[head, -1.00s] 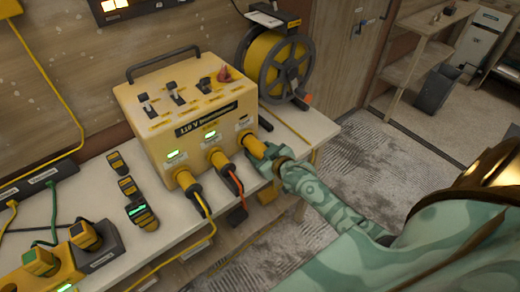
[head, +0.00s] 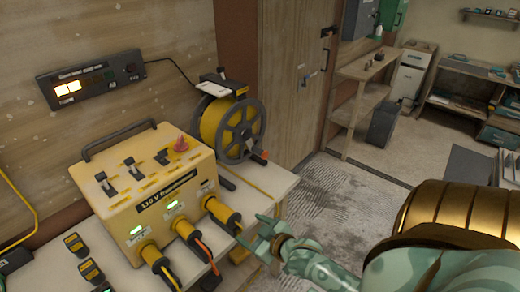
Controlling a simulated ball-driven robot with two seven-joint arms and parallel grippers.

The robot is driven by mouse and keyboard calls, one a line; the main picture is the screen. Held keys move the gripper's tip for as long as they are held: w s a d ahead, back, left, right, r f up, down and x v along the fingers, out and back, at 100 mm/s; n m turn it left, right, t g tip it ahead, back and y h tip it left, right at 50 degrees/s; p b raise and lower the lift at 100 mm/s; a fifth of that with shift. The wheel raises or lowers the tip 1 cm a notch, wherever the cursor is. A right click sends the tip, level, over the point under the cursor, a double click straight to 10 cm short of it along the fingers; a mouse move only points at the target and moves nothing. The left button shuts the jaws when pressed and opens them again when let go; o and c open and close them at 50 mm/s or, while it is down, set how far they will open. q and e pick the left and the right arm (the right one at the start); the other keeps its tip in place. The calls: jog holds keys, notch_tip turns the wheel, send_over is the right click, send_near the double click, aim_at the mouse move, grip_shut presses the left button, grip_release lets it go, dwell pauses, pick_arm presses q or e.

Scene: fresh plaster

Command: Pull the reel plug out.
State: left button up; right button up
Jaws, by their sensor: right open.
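The yellow transformer box (head: 150,185) stands on the bench with three sockets on its front. A yellow plug (head: 222,213) sits at its right socket and points out toward my right gripper. Whether it is fully seated I cannot tell. My right gripper (head: 252,230) is open and empty, just right of that plug's outer end, with a small apparent gap. The cable reel (head: 232,130), yellow cable on a dark drum, stands behind the box. I cannot trace its cable to the plug. My left gripper is not in view.
Two other plugs, the middle one (head: 186,228) and the left one (head: 154,256), sit in the box's other sockets with cables hanging. Small yellow-and-black devices (head: 76,244) lie at the left. A lit panel (head: 92,80) is on the wall. Floor right of the bench (head: 320,200) is clear.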

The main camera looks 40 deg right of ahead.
jog(key=v, duration=0.3)
jog(key=shift+s, duration=0.1)
dwell(0.4)
jog(key=s+f+g+b, duration=0.1)
jog(key=s+f+g, duration=0.1)
jog(key=s+f, duration=0.35)
jog(key=s+f+g, duration=0.2)
jog(key=f, duration=0.7)
jog(key=s+f+g+b, duration=0.1)
jog(key=s+f+g, duration=0.1)
jog(key=s+f, duration=0.35)
jog(key=s+a+f+g+b, duration=0.2)
jog(key=s+a+f+g, duration=0.1)
jog(key=s+f, duration=0.7)
jog(key=s+a+f+n+g+b, duration=0.1)
jog(key=s+a+f+g+b, duration=0.2)
jog(key=s+f, duration=0.7)
notch_tip(320, 180, down, 3)
jog(key=shift+s+a+r+g+b, duration=0.1)
jog(key=shift+s+a+g+b, duration=0.25)
jog(key=shift+a, duration=0.9)
